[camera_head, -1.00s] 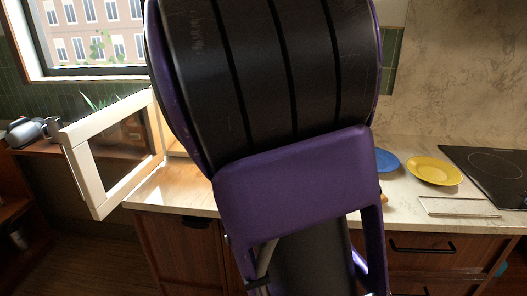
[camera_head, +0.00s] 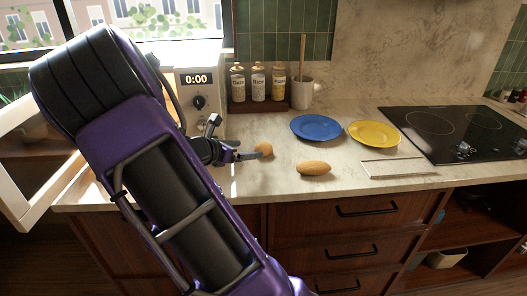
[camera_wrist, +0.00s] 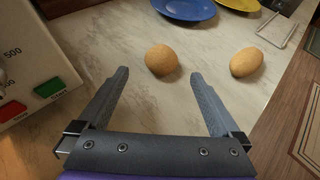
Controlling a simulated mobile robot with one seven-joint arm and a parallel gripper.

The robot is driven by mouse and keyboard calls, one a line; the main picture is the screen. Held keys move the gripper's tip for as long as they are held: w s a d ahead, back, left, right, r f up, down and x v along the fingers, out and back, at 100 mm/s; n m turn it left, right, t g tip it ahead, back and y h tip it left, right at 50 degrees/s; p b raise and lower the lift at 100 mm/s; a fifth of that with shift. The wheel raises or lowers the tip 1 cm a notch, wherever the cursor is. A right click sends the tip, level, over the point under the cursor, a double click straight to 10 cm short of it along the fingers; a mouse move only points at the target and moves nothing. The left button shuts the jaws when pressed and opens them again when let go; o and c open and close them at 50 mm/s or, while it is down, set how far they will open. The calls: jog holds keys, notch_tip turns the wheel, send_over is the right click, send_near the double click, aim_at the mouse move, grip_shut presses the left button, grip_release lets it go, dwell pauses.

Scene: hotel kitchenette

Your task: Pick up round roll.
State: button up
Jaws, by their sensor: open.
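The round roll (camera_head: 264,149) is a small tan-brown ball on the marble counter, left of a longer oval roll (camera_head: 314,168). In the wrist view the round roll (camera_wrist: 161,60) lies just beyond the fingertips, roughly centred between them, and the oval roll (camera_wrist: 246,62) lies to the right. My gripper (camera_wrist: 158,80) is open and empty, its two dark fingers pointing toward the round roll. In the head view my gripper (camera_head: 238,140) is just left of the round roll, one finger overlapping its near edge in the picture.
A blue plate (camera_head: 322,127) and a yellow plate (camera_head: 374,134) lie behind the rolls. A white microwave (camera_head: 197,90) with its door (camera_head: 40,175) open stands left, close to my arm. Bottles (camera_head: 258,84) and a utensil cup (camera_head: 302,94) stand at the back. A cooktop (camera_head: 455,132) is right.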

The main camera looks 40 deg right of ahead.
aim_at(260, 149)
jog(key=b+x, duration=0.1)
jog(key=x, duration=0.7)
jog(key=shift+s+r, duration=0.1)
